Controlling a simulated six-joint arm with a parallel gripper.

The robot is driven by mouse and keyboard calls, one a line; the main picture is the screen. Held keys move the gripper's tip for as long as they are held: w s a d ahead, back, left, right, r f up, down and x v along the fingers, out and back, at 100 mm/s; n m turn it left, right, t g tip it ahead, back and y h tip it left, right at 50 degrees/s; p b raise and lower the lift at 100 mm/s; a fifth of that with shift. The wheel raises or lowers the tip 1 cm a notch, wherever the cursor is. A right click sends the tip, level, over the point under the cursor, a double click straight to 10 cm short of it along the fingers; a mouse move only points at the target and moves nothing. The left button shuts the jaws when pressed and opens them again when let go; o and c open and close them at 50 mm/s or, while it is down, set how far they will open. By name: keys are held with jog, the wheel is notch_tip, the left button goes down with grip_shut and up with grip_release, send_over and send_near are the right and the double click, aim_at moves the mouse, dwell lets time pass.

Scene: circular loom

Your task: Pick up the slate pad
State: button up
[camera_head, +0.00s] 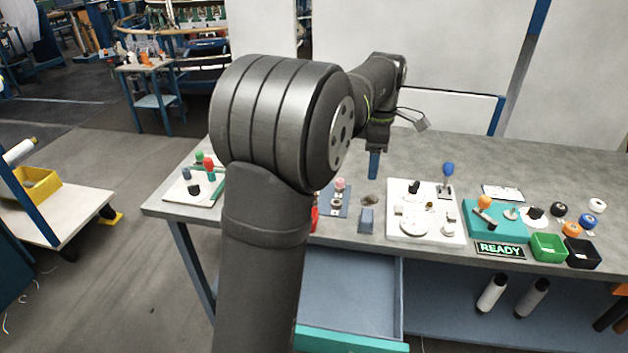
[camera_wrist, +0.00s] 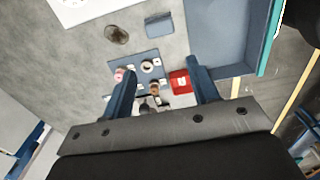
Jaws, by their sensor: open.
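A small slate-blue block (camera_head: 366,219) stands near the front edge of the table, left of the white plate. In the wrist view the block (camera_wrist: 158,25) is beyond my fingertips. A flat slate-blue mat (camera_head: 326,207) lies left of it, partly hidden by my arm; the mat (camera_wrist: 126,67) carries small parts in the wrist view. I cannot tell for certain which of these is the slate pad. My gripper (camera_wrist: 160,68) is open, with nothing between its blue fingers. In the head view my gripper (camera_head: 374,164) points down above the table, behind the block.
A white plate with fittings (camera_head: 407,229), a blue-knobbed lever (camera_head: 447,172), a teal block (camera_head: 508,225), a green bin (camera_head: 548,247) and a black bin (camera_head: 583,253) stand to the right. A red box (camera_wrist: 180,82) is near my right finger. An open drawer (camera_head: 348,290) juts out below.

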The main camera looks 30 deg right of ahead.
jog(key=m+t+h, duration=0.3)
jog(key=m, duration=1.5)
send_over(367, 215)
jog(key=a, duration=0.1)
notch_tip(367, 215, down, 12)
jog(key=shift+s+a+f, duration=0.15)
jog(key=shift+f, duration=0.05)
jog(key=f, duration=0.2)
jog(key=d+f, duration=0.1)
jog(key=f, duration=0.1)
jog(key=shift+d+f, duration=0.25)
jog(key=shift+f, duration=0.4)
